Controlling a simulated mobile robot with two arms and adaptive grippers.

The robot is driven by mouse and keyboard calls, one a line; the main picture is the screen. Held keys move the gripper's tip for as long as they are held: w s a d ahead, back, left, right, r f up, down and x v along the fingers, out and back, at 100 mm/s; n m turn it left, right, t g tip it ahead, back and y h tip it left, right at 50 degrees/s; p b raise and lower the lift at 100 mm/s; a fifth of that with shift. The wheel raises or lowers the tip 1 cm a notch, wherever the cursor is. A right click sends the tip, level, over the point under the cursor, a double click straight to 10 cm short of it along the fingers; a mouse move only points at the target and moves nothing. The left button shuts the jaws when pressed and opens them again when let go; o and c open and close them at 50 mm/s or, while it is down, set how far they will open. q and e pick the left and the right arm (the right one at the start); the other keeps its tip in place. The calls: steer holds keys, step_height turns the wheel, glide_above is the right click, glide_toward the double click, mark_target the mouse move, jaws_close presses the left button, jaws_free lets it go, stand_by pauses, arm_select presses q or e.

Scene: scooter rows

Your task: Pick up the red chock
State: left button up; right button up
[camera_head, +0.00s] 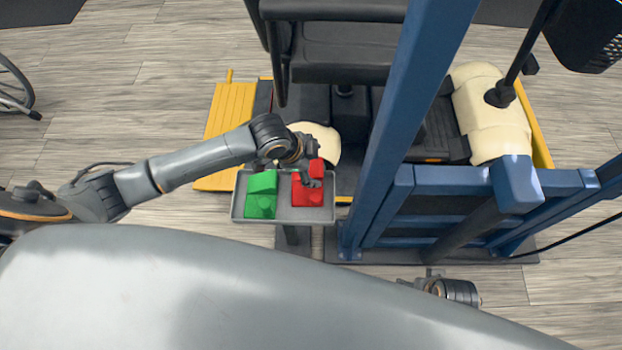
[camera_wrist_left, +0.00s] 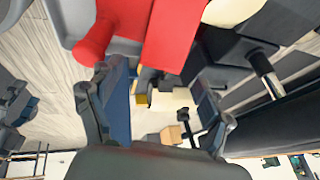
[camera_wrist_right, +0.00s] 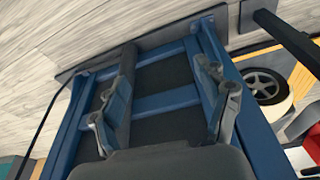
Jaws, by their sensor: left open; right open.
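The red chock (camera_head: 303,197) sits on the right half of a small grey tray (camera_head: 238,213), beside a green chock (camera_head: 262,184). My left gripper (camera_head: 311,178) is over the red chock and hides part of it. In the left wrist view the red chock (camera_wrist_left: 168,36) fills the top, and the open left fingers (camera_wrist_left: 158,108) show below it with nothing clearly between them. I cannot tell whether they touch it. My right gripper (camera_wrist_right: 160,100) is open and empty, facing a blue frame (camera_wrist_right: 168,103).
The blue frame's post (camera_head: 400,130) rises just right of the tray. A scooter with a black seat (camera_head: 345,50) stands behind the tray, near a yellow ramp (camera_head: 230,125). A wheel (camera_head: 15,90) shows at the far left. Bare wooden floor lies left of the tray.

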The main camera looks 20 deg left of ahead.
mark_target(321, 166)
arm_select(q)
steer(key=b+x, duration=0.1)
steer(key=x, duration=0.3)
steer(key=shift+d, duration=0.15)
steer(key=shift+w+f, duration=0.1)
steer(key=shift+f, duration=0.05)
steer(key=c, duration=1.6)
arm_select(e)
steer(key=v, duration=0.3)
steer(key=w+v, duration=0.1)
steer(key=v, duration=0.1)
steer(key=shift+w+r, duration=0.1)
steer(key=shift+r, duration=0.4)
arm_select(q)
steer(key=shift+o, duration=0.2)
